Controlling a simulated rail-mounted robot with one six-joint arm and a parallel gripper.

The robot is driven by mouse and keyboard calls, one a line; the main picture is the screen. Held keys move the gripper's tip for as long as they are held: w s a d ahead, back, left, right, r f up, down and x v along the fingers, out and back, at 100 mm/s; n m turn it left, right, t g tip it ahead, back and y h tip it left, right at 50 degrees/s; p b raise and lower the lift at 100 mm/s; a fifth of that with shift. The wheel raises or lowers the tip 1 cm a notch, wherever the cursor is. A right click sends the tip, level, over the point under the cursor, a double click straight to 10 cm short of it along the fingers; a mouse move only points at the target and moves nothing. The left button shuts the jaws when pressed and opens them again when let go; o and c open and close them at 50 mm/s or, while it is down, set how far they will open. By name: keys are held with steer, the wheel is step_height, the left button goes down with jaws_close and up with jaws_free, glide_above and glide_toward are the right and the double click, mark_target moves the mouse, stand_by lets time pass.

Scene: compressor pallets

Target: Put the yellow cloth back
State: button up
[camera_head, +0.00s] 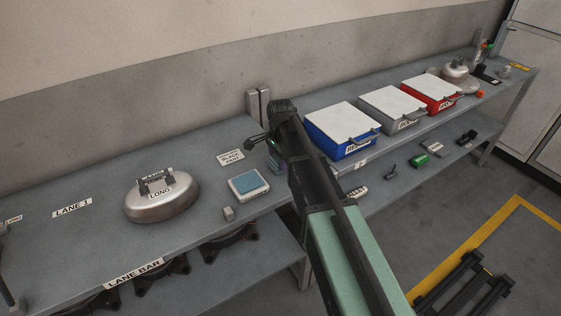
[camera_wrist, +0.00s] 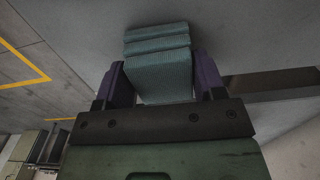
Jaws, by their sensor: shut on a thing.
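My gripper (camera_wrist: 160,72) is shut on a folded teal cloth (camera_wrist: 158,45), which sits between its two purple fingers in the wrist view. No cloth that looks yellow shows in either view. In the head view my arm reaches over the bench, and my gripper is mostly hidden behind it. A shallow pale tray (camera_head: 234,190) with a blue pad (camera_head: 250,182) in it sits on the bench, left of my arm. A small label plate (camera_head: 231,157) lies behind the tray.
A rounded metal compressor shell (camera_head: 161,203) stands on the bench at left. Blue (camera_head: 341,146), grey (camera_head: 391,124) and red (camera_head: 431,106) bins with white lids stand in a row at right. A lower shelf holds small parts. A small grey block (camera_head: 228,213) lies near the tray.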

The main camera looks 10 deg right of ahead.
steer(key=shift+f, duration=0.2)
steer(key=o, duration=0.9)
steer(key=shift+c, duration=0.2)
step_height(320, 180, up, 13)
steer(key=p, duration=1.3)
steer(key=s+n, duration=1.4)
steer(key=s, duration=0.7)
steer(key=shift+s+f+b, duration=0.3)
steer(key=shift+s+b, duration=0.05)
steer(key=shift+b, duration=0.1)
